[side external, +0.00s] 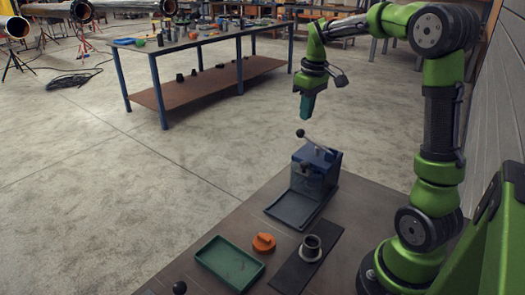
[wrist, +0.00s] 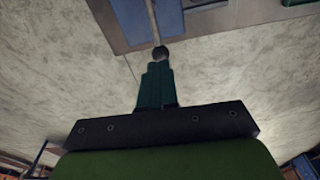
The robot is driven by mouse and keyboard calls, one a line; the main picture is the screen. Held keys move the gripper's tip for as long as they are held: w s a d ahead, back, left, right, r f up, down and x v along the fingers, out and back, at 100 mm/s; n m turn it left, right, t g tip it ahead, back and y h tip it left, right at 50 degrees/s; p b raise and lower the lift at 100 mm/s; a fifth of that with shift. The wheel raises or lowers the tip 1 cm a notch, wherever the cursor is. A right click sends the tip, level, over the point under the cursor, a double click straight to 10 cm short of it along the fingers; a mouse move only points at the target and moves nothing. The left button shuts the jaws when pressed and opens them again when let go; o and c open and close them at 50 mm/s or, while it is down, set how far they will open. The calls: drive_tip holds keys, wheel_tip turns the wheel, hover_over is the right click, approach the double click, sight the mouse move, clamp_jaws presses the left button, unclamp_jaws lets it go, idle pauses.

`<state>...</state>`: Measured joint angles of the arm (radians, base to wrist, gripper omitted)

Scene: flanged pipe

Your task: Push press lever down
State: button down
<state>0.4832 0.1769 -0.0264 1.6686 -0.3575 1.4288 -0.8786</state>
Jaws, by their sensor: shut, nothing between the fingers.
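The press (side external: 316,165) is a blue block with a dark flat tray-like base (side external: 292,208), standing on the brown work table. Its lever (side external: 315,143) is a thin rod ending in a dark ball knob (side external: 300,133). The rod slants up and out from the press top. My gripper (side external: 307,119) has teal fingers pointing down, closed together and empty. Its tips are just above the knob in the side view. In the wrist view the knob (wrist: 160,53) shows right at the fingertips (wrist: 159,65), with the rod (wrist: 152,22) running up from it. I cannot tell whether they touch.
On the work table are a green tray (side external: 229,264), an orange knobbed part (side external: 263,243) and a flanged pipe (side external: 311,248) on a dark strip (side external: 306,262). Another dark ball (side external: 180,287) shows at the lower edge. Around my gripper the air is clear.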

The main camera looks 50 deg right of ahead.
sight(303, 131)
drive_tip(key=shift+w+f, duration=0.2)
drive_tip(key=shift+f, duration=2.05)
